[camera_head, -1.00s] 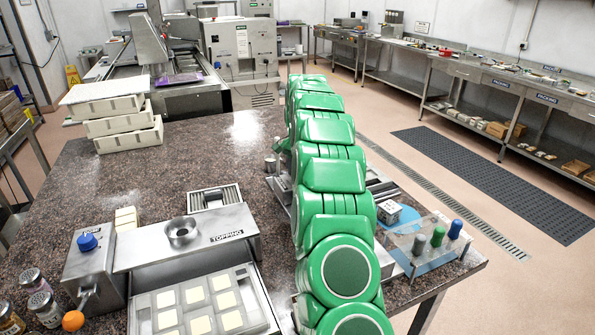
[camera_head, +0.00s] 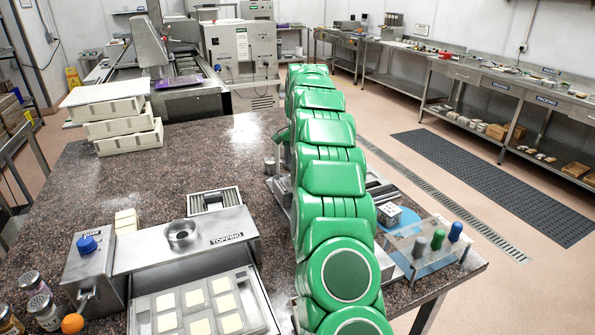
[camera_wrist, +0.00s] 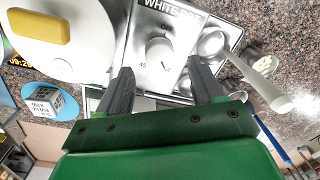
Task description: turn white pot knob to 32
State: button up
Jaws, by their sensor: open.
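The white pot knob (camera_wrist: 159,52) is a round white dial on a grey metal panel (camera_wrist: 155,85) in the wrist view. The label above it reads "WHITE" and is partly cut off. "OFF" stands above the dial and "45" to its lower left; its pointer setting is too small to read surely. My gripper (camera_wrist: 160,72) is open, its two dark fingers pointing toward the panel on either side of the knob in the picture. Nothing shows between the fingers, and I cannot tell their distance from the panel. In the head view the knob is not seen; my green arm blocks that area.
In the wrist view, a white round vessel (camera_wrist: 75,58) with a yellow block (camera_wrist: 39,26) lies left. A ladle with a pale handle (camera_wrist: 262,88) lies close right. A lettered cube (camera_wrist: 46,102) sits on a blue disc. The head view shows a topping unit (camera_head: 190,240) left of my arm.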

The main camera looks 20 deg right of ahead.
notch_tip(320, 180, up, 4)
jog(key=shift+f, duration=0.2)
jog(key=shift+s+r, duration=0.1)
dwell(0.3)
jog(key=shift+s+a+r, duration=0.1)
jog(key=shift+a, duration=0.05)
jog(key=s+a+r+n+g, duration=0.1)
jog(key=s+a+r+n, duration=0.25)
jog(key=s+a, duration=0.65)
jog(key=s+a+r+n, duration=0.35)
jog(key=s+a, duration=0.25)
jog(key=s, duration=0.7)
jog(key=s+a+f+n, duration=0.1)
jog(key=s+f, duration=0.1)
jog(key=s, duration=0.9)
jog(key=s+a+f+n+g, duration=0.1)
jog(key=s+a+f+n, duration=0.1)
jog(key=s, duration=0.9)
jog(key=s+a+f+n, duration=0.2)
jog(key=s+f, duration=0.1)
jog(key=s, duration=0.9)
jog(key=shift+a, duration=0.25)
